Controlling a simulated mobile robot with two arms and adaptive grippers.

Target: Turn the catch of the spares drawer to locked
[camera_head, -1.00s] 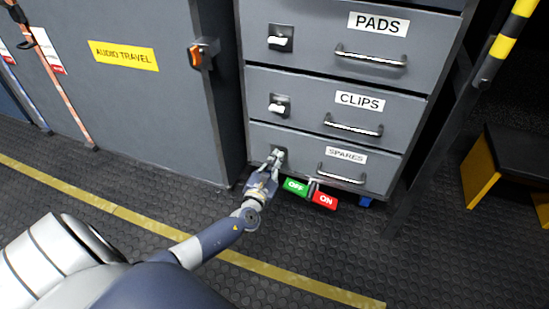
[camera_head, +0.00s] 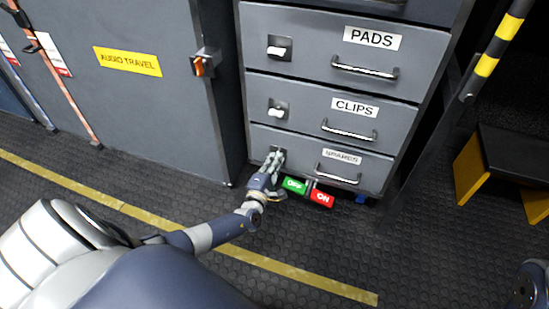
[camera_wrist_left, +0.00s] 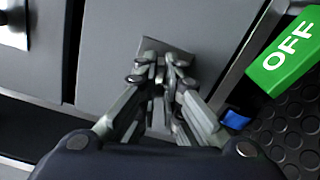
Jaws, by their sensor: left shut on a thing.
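The spares drawer (camera_head: 307,150) is the lowest drawer of the grey cabinet, with a white label and a metal handle (camera_head: 338,178). It looks pushed in. My right gripper is not in view.
The clips drawer's white catch (camera_head: 277,107) and the pads drawer's catch (camera_head: 278,50) are above. A black and yellow bench (camera_head: 500,170) stands at right.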

